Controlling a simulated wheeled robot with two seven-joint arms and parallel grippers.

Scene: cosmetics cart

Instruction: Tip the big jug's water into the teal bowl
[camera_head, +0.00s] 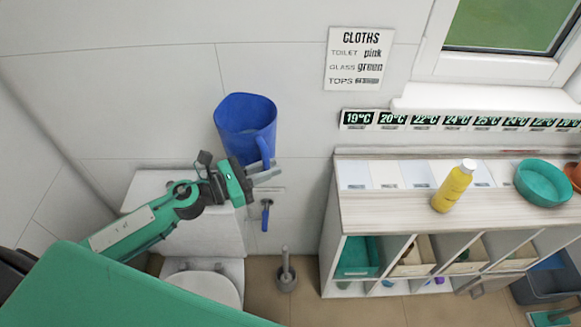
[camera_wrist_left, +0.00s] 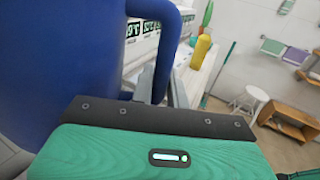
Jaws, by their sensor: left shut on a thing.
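The big blue jug (camera_head: 245,120) is held up in the air in front of the wall, above the toilet, and looks slightly tilted. My left gripper (camera_head: 264,172) is shut on the jug's handle at its right side. In the left wrist view the jug (camera_wrist_left: 60,70) fills the left side, with its handle (camera_wrist_left: 168,45) between the fingers. The water inside cannot be made out clearly. The teal bowl (camera_head: 543,182) sits on the shelf top at the far right, well apart from the jug. My right gripper is not in view.
A yellow bottle (camera_head: 453,186) stands on the shelf unit (camera_head: 390,212) left of the bowl. An orange item (camera_head: 575,175) is right of the bowl. A toilet (camera_head: 203,290) and a toilet brush (camera_head: 286,273) are below. The left part of the shelf top is clear.

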